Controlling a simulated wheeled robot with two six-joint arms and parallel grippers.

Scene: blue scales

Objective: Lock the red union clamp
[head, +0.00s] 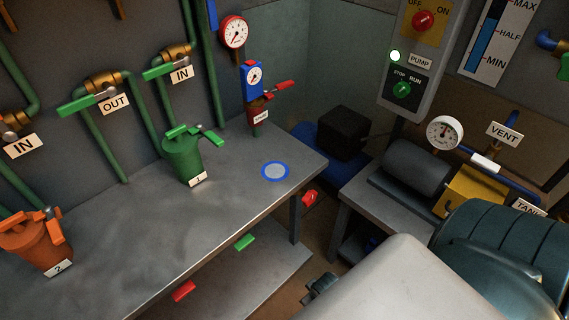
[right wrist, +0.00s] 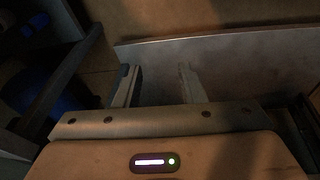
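A red fitting with a red lever (head: 283,86) stands at the back of the bench in the head view, below a blue gauge block (head: 254,80). It looks like the red union clamp. The lever sticks out to the right and tilts slightly up. The label on the fitting is too small to read surely. My right gripper (right wrist: 158,88) shows in the right wrist view with its two fingers apart and nothing between them. It is low and far from the red fitting. My left gripper is not in view.
A grey bench (head: 150,240) holds a green canister (head: 183,162), an orange canister (head: 35,245) and a blue-rimmed disc (head: 275,171). Green pipes with valves line the wall. A pump motor (head: 414,168) and control panel (head: 408,60) stand right. The middle of the bench is clear.

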